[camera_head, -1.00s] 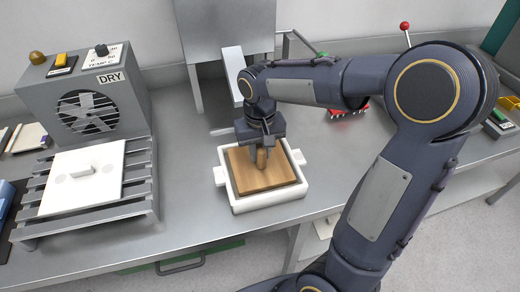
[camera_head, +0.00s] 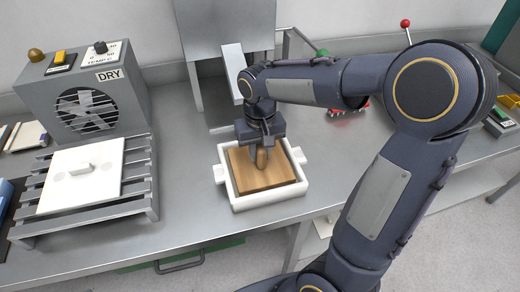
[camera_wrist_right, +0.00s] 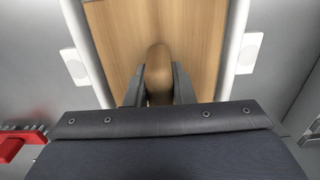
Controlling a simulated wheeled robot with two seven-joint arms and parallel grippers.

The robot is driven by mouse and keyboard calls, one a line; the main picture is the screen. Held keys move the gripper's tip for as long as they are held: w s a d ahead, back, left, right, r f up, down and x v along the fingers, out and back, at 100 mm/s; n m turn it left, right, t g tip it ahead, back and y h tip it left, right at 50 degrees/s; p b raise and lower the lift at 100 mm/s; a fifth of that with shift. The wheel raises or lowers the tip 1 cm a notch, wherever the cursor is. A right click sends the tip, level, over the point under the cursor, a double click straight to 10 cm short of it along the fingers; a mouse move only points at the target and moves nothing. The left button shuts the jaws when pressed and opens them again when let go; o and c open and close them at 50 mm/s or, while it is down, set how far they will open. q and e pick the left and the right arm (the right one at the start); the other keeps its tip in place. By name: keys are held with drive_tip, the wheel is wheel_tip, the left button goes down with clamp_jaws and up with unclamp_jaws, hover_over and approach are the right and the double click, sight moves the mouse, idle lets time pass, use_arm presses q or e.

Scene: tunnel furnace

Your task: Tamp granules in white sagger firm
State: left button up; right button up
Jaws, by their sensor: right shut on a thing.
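The white sagger (camera_head: 262,203) stands on the steel bench, a square box with side lugs. It also shows in the right wrist view (camera_wrist_right: 237,30). A wooden tamper board (camera_head: 268,180) lies inside its walls and covers most of the opening, so the granules are hidden. My right gripper (camera_head: 261,163) is above the board and shut on the tamper's upright wooden handle (camera_wrist_right: 158,70). The handle stands between both fingers in the right wrist view. My left gripper is not in view.
A grey dryer (camera_head: 88,95) with a fan and DRY label stands at the left. A white lid (camera_head: 80,180) with a knob lies on a slatted rack (camera_head: 140,185). A grey metal housing (camera_head: 225,40) stands behind the sagger. A red brush-like item (camera_head: 347,108) lies behind my right arm.

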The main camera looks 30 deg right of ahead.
idle(0.6)
drive_tip(key=shift+r+p, duration=0.75)
drive_tip(key=shift+r, duration=0.05)
drive_tip(key=shift+f+b, duration=0.6)
drive_tip(key=shift+f, duration=0.3)
drive_tip(key=shift+r, duration=0.2)
idle(0.5)
drive_tip(key=shift+r+p, duration=0.7)
drive_tip(key=shift+p, duration=0.05)
drive_tip(key=shift+r, duration=0.1)
wheel_tip(320, 180, up, 7)
drive_tip(key=p, duration=0.6)
